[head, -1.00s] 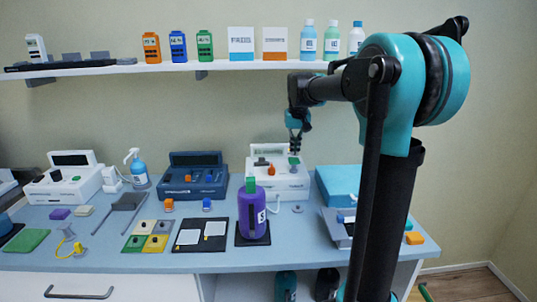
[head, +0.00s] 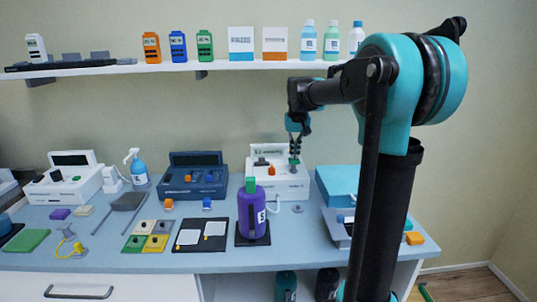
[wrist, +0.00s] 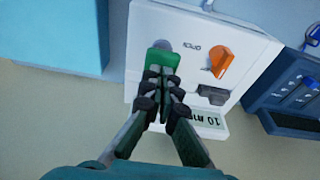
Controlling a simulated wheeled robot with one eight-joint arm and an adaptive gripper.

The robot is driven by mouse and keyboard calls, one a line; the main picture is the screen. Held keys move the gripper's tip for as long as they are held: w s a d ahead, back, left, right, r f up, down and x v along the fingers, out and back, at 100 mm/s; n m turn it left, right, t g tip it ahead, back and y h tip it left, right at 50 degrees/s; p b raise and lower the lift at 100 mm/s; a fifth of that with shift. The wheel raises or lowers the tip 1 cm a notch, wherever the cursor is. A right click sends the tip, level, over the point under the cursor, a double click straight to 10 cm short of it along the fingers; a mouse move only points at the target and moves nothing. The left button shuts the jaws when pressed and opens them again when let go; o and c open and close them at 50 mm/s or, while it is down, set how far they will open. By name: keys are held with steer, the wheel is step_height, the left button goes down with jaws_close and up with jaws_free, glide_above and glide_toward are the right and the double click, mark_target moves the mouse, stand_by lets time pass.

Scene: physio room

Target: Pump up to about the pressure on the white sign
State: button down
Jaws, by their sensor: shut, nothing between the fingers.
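The white pump unit (head: 290,188) stands at the back of the bench. On it are a green button (wrist: 163,57), an orange knob (wrist: 222,62) and a dark grey part (wrist: 211,94). Its display (wrist: 208,122) is lit and reads "10 m…", the rest being hidden or cut short. My gripper (wrist: 161,76) is shut and empty, its fingertips at the green button; they seem to touch it, but how far it is pressed I cannot tell. Two white signs stand on the shelf, one blue-edged (head: 241,40) and one orange-edged (head: 275,40); their print is too small to read.
A navy unit (head: 195,172) stands left of the pump unit and a light-blue box (head: 338,182) right of it. A purple bottle (head: 251,212) stands in front. Several bottles and coloured devices line the shelf (head: 220,67) above.

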steer(key=shift+f, duration=1.65)
steer(key=shift+r, duration=2.35)
steer(key=shift+f, duration=2.15)
steer(key=shift+r, duration=2.15)
steer(key=shift+r, duration=2.5)
